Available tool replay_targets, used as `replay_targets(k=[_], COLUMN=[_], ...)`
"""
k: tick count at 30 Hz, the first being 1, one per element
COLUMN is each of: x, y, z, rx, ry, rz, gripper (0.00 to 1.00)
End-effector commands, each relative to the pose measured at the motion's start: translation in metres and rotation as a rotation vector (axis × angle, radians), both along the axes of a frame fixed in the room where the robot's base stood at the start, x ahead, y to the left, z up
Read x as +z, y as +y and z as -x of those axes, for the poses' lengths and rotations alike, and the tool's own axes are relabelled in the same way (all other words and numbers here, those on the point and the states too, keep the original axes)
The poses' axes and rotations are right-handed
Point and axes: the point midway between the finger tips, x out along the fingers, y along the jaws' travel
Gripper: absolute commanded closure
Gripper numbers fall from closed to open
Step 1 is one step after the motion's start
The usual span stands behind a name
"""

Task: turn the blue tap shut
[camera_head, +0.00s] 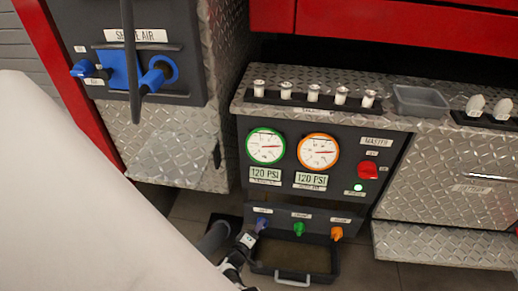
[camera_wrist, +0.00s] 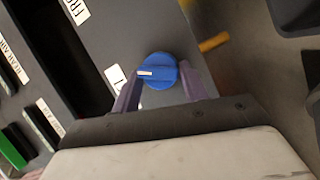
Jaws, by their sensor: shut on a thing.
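The blue tap (camera_wrist: 160,66) is a round knob with a white line on its face, in the middle of the wrist view. The line points to the left there. The two purple fingers of my gripper (camera_wrist: 159,80) lie one on each side of the tap, shut on it. In the head view my gripper (camera_head: 254,231) is at the bottom left of the gauge panel, and the blue tap is mostly hidden there by the fingers.
A green tap (camera_head: 299,229) and an orange tap (camera_head: 336,233) sit right of my gripper on the same panel. A black tray (camera_head: 322,272) with a handle is below them. Gauges (camera_head: 265,146) and a red knob (camera_head: 368,170) are above. Blue fittings (camera_head: 158,75) hang upper left.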

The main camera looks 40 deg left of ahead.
Motion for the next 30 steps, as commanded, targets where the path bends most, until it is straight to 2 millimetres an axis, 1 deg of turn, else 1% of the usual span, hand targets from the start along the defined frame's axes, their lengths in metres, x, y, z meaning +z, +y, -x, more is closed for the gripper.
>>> replay_targets(k=[1,9,15,21,30], x=[-0.0084,-0.0104,-0.0109,-0.0108,-0.0097], y=[0.002,0.0009,0.0002,-0.0007,-0.0011], z=[0.0026,0.0022,0.0019,0.0015,0.0009], rx=[0.009,0.009,0.009,0.007,0.006], ry=[-0.016,-0.141,-0.21,-0.256,-0.282], rz=[0.04,0.243,0.356,0.431,0.473], gripper=[0.79,0.79,0.79,0.79,0.8])
